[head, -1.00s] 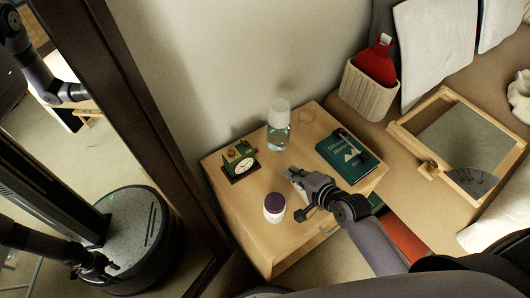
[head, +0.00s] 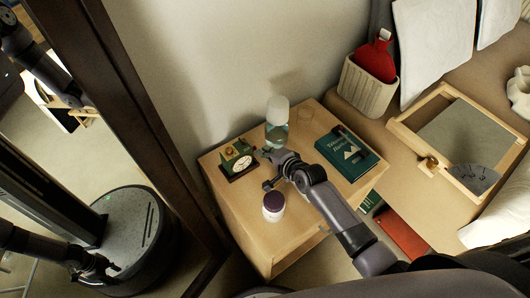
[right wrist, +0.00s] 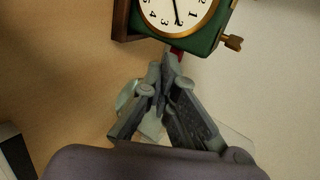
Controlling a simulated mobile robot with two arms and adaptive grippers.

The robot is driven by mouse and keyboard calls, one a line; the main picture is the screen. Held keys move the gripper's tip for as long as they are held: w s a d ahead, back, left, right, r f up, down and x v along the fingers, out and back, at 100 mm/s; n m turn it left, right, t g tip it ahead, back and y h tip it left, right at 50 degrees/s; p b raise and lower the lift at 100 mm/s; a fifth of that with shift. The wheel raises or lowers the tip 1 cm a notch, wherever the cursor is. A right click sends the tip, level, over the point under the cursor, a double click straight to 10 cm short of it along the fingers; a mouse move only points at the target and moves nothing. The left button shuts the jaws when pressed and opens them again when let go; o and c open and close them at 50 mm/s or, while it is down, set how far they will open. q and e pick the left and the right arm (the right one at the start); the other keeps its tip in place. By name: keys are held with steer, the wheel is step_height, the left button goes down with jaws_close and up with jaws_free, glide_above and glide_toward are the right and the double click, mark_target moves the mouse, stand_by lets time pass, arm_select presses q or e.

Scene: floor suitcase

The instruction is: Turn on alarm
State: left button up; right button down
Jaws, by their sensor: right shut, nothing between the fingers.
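The alarm clock (head: 240,162) is dark green with a white dial and brass fittings. It stands on a dark base at the left of the wooden nightstand (head: 295,228). My right gripper (head: 265,155) is just right of the clock, shut and empty. In the wrist view its fingertips (right wrist: 168,56) meet close to the clock's edge, by a small red part; I cannot tell if they touch. My left gripper shows only in the mirror.
A clear bottle with a white cap (head: 277,122) stands behind my gripper, and a purple-lidded jar (head: 273,207) in front. A dark-framed mirror (head: 150,130) stands at left.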

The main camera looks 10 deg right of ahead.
steer(key=shift+w, duration=0.15)
steer(key=shift+w, duration=0.1)
